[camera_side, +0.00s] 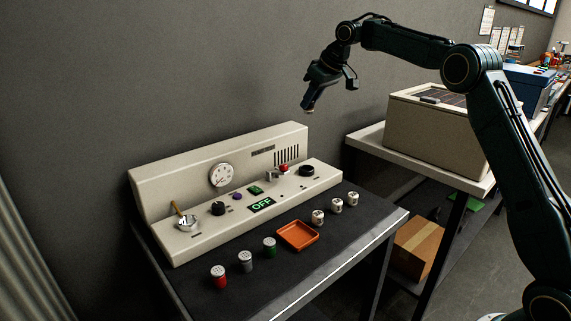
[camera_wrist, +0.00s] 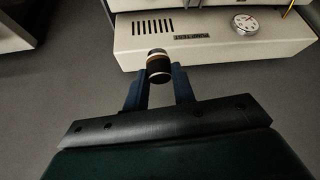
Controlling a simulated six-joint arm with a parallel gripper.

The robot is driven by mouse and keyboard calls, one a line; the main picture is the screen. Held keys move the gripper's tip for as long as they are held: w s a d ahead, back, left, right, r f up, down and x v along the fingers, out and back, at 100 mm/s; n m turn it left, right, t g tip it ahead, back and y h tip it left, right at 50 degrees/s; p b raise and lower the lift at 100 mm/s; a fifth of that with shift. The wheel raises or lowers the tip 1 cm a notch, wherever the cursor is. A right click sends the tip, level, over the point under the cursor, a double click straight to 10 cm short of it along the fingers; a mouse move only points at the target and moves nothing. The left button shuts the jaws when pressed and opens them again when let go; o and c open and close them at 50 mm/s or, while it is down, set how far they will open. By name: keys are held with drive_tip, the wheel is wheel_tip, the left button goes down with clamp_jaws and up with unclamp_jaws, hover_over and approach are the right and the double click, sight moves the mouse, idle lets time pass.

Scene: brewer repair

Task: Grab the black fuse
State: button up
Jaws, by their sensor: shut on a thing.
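My gripper (camera_side: 310,100) is up in the air, above and behind the right end of the brewer panel. In the wrist view my gripper (camera_wrist: 158,76) is shut on the black fuse (camera_wrist: 158,65), a short black cylinder with a pale end and a copper-coloured band. The fuse sits between the two fingertips, clear of any surface. In the side view only a small bit of it shows at the fingertips.
On the dark table stand red (camera_side: 218,280), grey (camera_side: 246,264) and green (camera_side: 269,250) capped cylinders, an orange tray (camera_side: 297,236) and three small white pieces (camera_side: 337,206). A beige box (camera_side: 425,137) stands at right.

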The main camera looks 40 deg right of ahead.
drive_tip(key=shift+r, duration=0.6)
drive_tip(key=shift+s+f, duration=0.1)
drive_tip(key=shift+f, duration=0.05)
